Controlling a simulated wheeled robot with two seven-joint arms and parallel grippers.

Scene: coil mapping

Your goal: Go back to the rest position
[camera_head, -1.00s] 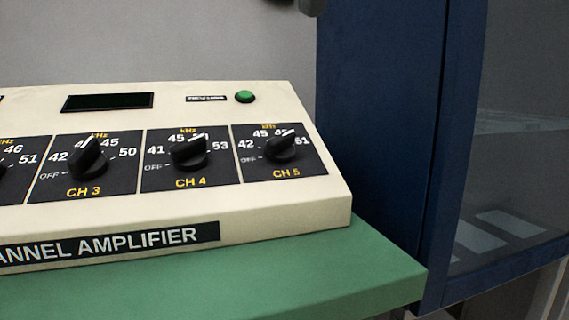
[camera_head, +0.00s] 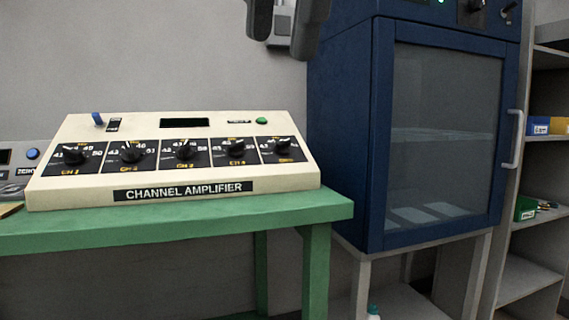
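My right gripper (camera_head: 281,46) hangs at the top of the head view, above the gap between the amplifier and the blue cabinet. Its two dark fingers are apart with nothing between them; a pale wall box shows behind the gap. The rest of the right arm is cut off by the top edge. My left gripper is not in view. The cream channel amplifier (camera_head: 85,190) stands on the green table (camera_head: 180,228), well below the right gripper and apart from it. It has a row of several black knobs, a dark display and a green button.
A blue cabinet (camera_head: 340,130) with a glass door and grey handle (camera_head: 514,140) stands right of the table. Grey shelves (camera_head: 530,275) with coloured bins are at the far right. Another device (camera_head: 33,154) with a blue button is partly visible at the left. The wall above the amplifier is clear.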

